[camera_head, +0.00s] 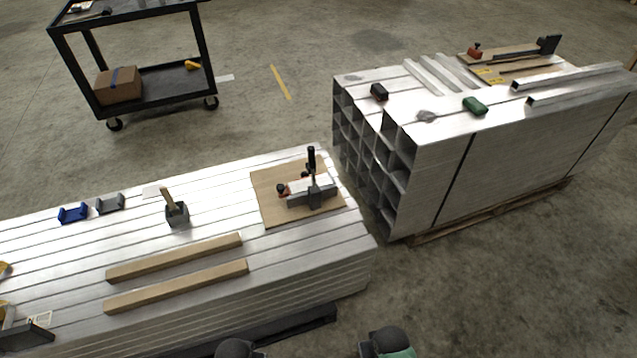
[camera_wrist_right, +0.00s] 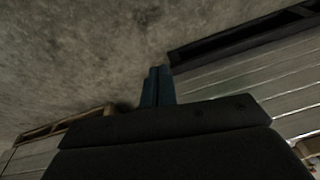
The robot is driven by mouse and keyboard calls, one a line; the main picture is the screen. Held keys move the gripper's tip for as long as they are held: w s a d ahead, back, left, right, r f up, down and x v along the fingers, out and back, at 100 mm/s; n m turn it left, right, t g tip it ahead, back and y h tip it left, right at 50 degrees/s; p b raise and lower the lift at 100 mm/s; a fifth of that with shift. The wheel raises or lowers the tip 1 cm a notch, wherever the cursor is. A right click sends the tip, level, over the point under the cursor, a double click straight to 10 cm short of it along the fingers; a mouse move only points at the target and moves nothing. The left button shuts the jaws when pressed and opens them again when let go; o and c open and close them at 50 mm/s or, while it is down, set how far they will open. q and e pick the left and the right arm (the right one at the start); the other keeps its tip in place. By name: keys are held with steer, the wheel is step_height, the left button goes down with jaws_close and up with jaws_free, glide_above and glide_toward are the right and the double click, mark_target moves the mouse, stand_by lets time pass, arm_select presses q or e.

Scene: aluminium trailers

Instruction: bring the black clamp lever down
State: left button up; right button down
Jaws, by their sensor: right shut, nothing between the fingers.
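The black clamp lever (camera_head: 311,159) stands upright on a toggle clamp (camera_head: 313,190) in the head view. The clamp sits on a square wooden board (camera_head: 268,207) at the right end of the near aluminium stack. A light bar lies across the board at the clamp, with small dark and orange parts at its left end. My right gripper (camera_wrist_right: 157,72) shows only in the right wrist view, with its two teal fingers together and empty. It is over the floor beside a stack, away from the clamp. My left gripper is not in view.
The near aluminium stack (camera_head: 70,253) also carries two wooden bars (camera_head: 175,258), a mallet (camera_head: 176,211) and blue and grey blocks (camera_head: 73,213). A gap separates it from the far stack of square tubes (camera_head: 440,150). A black cart (camera_head: 150,84) stands behind.

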steer(key=w+d+b, duration=0.1)
steer(key=d+b, duration=0.1)
steer(key=b, duration=0.2)
steer(key=t+y+b, duration=0.2)
steer(key=t+b, duration=0.7)
steer(key=t, duration=1.4)
glide_toward(312, 156)
step_height(312, 156, up, 4)
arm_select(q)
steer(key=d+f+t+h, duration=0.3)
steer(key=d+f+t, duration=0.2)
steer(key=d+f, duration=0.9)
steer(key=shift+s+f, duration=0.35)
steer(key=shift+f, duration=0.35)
arm_select(e)
steer(key=shift+w+a+f, duration=0.1)
steer(key=shift+w+f, duration=0.05)
steer(key=shift+w, duration=1)
steer(key=shift+w+a+f, duration=0.1)
steer(key=shift+w, duration=1.05)
